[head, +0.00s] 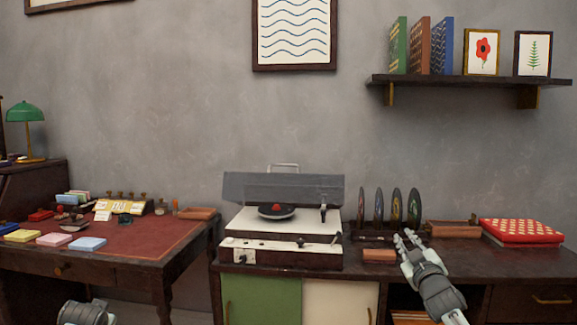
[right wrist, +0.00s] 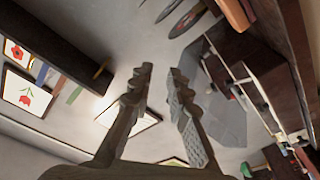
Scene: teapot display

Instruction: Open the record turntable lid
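The record turntable (head: 262,252) stands on the cabinet in the head view, with a cream deck, a dark record with a red centre (head: 277,211) and a tonearm (head: 323,208). Its grey see-through lid (head: 255,187) is raised at the back, with a metal handle (head: 284,166) at its top edge. In the right wrist view the lid (right wrist: 226,118) and deck (right wrist: 247,82) show tilted at the right. My right gripper (head: 405,236) is right of the turntable, apart from the lid. Its fingers (right wrist: 160,72) are spread with nothing between them. Part of my left arm shows at the bottom left; its fingers are out of view.
Several upright records (head: 379,207) stand in a rack right of the turntable, near my right gripper. A red dotted box (head: 522,231) lies farther right. A wall shelf (head: 470,81) holds books and pictures. A desk (head: 125,240) with small items is at the left.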

